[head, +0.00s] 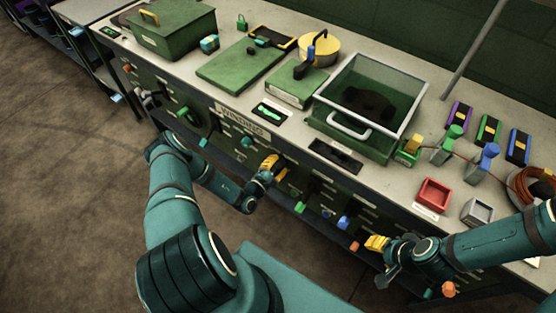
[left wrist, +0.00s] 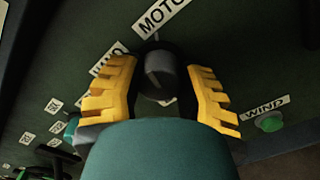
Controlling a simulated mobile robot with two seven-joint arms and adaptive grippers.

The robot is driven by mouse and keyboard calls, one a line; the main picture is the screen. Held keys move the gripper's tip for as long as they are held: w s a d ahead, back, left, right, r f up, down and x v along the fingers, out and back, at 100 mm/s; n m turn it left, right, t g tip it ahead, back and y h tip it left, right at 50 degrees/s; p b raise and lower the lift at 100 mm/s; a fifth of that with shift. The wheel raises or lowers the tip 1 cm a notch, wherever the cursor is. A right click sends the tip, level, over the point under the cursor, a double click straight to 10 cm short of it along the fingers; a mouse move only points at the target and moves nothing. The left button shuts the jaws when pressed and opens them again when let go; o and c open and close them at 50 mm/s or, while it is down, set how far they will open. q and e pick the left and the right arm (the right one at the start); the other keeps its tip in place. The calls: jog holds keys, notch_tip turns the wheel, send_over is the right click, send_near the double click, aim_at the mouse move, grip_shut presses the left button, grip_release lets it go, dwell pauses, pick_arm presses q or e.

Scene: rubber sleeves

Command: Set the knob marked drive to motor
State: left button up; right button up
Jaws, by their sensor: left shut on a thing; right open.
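A dark round knob (left wrist: 157,72) on the dark green panel sits between the yellow fingers of my left gripper (left wrist: 160,85) in the left wrist view. The gripper is shut on it. A label reading MOTO, cut off by the picture edge (left wrist: 160,15), lies just above the knob. A second label, partly hidden and seeming to read HAND (left wrist: 108,58), lies to its upper left. I cannot tell for sure which label the knob points at. In the head view my left gripper (head: 268,168) is at the bench front and hides the knob. My right gripper (head: 377,243) is open and empty near the front's right part.
A green button (left wrist: 270,122) under a WIND label is right of the knob. Several other knobs and levers line the bench front, including a blue one (head: 343,222). A clear-sided green bin (head: 395,75), a red tray (head: 433,195) and other items stand on the bench top.

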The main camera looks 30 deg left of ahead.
pick_arm(q)
jog(key=m+p, duration=0.1)
jog(key=m, duration=0.1)
jog(key=shift+w+r+m+p, duration=0.1)
jog(key=shift+r+m+p, duration=0.05)
jog(key=shift+m+p, duration=0.25)
jog(key=shift+m, duration=0.6)
jog(key=shift+p, duration=0.3)
jog(key=o, duration=1.2)
jog(key=shift+o, duration=0.2)
jog(key=s, duration=1.2)
jog(key=shift+a, duration=0.45)
